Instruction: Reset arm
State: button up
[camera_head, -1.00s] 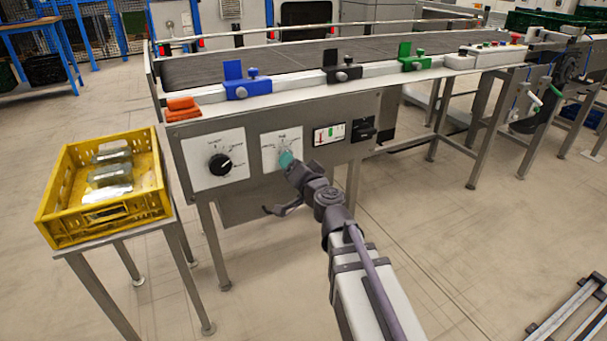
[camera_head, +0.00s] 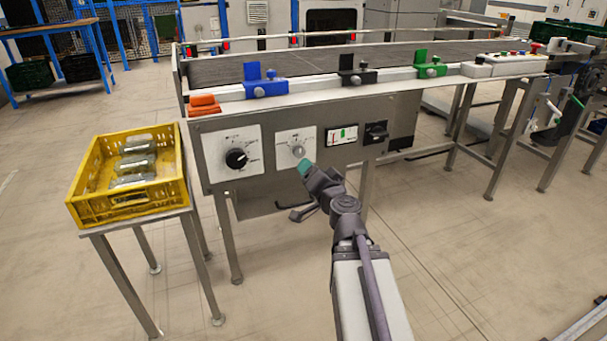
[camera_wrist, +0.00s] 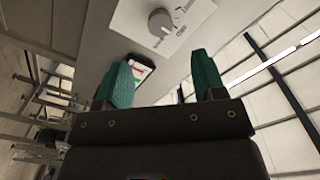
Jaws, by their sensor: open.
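My gripper (camera_head: 305,167) is in front of the conveyor's side panel, just below and apart from the grey dial (camera_head: 298,151) on the white plate. In the wrist view my gripper (camera_wrist: 163,85) shows two green fingers spread apart with nothing between them. The grey dial (camera_wrist: 161,22) is beyond the fingers at the top of the wrist view. A black dial (camera_head: 236,158) sits on another white plate to the left.
The conveyor (camera_head: 300,66) carries blue (camera_head: 265,80), black (camera_head: 356,70) and green (camera_head: 430,64) clamps along its edge. A yellow crate (camera_head: 130,205) with several metallic pieces stands on a small table at left. Floor around my arm is clear.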

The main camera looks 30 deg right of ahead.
jog(key=s+a+f+n+g+y, duration=0.1)
jog(key=s+a+f+n+g, duration=0.45)
jog(key=a+f+g, duration=0.45)
jog(key=s+a+f+n+g+y, duration=0.1)
jog(key=s+a+f+n+g, duration=0.4)
jog(key=s+a+f+g, duration=0.45)
notch_tip(320, 180, up, 39)
jog(key=w+a+t+p, duration=0.1)
jog(key=w+p, duration=0.1)
jog(key=p, duration=3.4)
jog(key=shift+w+t+p, duration=0.2)
jog(key=shift+t+p, duration=0.15)
